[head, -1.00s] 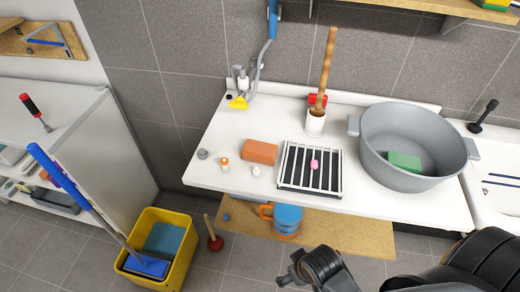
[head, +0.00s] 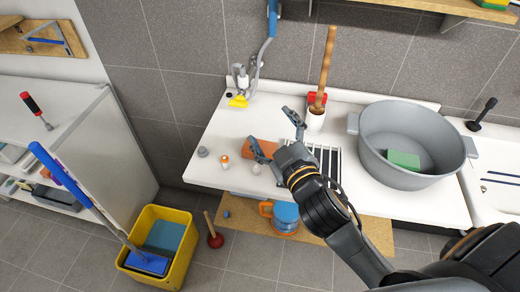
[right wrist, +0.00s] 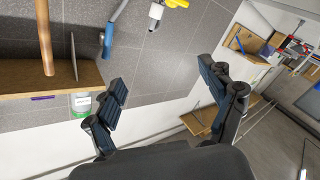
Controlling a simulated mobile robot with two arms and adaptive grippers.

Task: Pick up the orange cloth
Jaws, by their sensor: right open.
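The orange cloth (head: 270,148) looks like a flat, folded block on the white counter (head: 225,128). It lies left of the black-and-white rack in the head view. My right gripper (head: 270,126) is open and empty, its fingers spread above the counter. One finger covers part of the cloth; I cannot tell whether it touches. In the right wrist view the open fingers (right wrist: 160,74) have only wall and room behind them, and the cloth does not show there. My left gripper is not in view.
My right arm partly hides the rack (head: 328,160). A grey tub (head: 412,150) holding a green block stands to the right. A plunger-like wooden handle (head: 328,65) rises from a white cup behind. A small orange-and-white bottle (head: 225,161) and a grey knob (head: 203,152) stand left of the cloth.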

